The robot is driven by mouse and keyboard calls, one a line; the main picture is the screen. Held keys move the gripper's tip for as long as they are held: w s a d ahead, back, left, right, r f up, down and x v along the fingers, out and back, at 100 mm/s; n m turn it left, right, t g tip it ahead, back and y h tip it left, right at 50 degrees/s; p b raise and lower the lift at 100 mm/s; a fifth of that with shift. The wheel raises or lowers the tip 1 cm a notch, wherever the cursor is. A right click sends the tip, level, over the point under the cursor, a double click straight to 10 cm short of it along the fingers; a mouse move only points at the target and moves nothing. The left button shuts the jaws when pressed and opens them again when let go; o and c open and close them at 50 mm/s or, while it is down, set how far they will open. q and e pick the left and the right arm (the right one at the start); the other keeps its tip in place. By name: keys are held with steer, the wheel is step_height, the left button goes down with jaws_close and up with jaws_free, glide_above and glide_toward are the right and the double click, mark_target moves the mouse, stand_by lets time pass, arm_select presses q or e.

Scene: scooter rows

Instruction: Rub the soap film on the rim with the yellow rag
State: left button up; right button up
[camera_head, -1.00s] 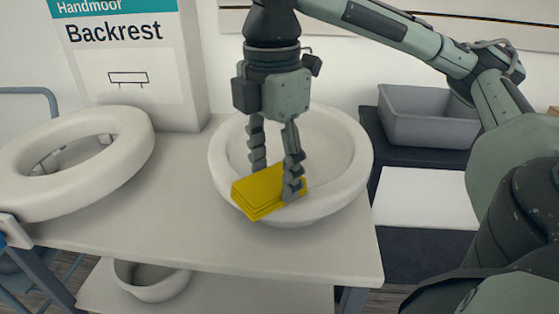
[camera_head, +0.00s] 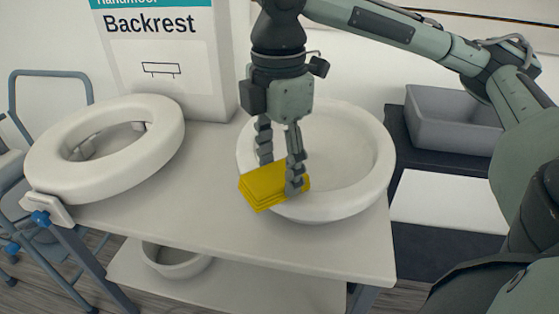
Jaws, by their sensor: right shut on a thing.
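The yellow rag (camera_head: 266,187) is folded in layers and lies against the front left rim of a round white basin (camera_head: 374,190). My right gripper (camera_head: 280,180) comes down from above and is shut on the rag. Its fingers hide part of the rag and of the rim behind it. The basin stands on a white table (camera_head: 170,220). I cannot make out any soap film on the rim. My left gripper is not in view.
A white ring-shaped seat (camera_head: 60,182) lies on the table's left part, with a Backrest box (camera_head: 165,90) behind it. A grey bin (camera_head: 450,125) stands on a dark surface at the right. Another white bowl (camera_head: 175,262) is on the lower shelf.

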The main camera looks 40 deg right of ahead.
step_height(320, 180, up, 3)
steer(key=shift+f+p, duration=0.15)
steer(key=shift+p, duration=0.55)
steer(key=shift+r, duration=1.1)
steer(key=shift+r, duration=1.5)
steer(key=shift+s, duration=0.1)
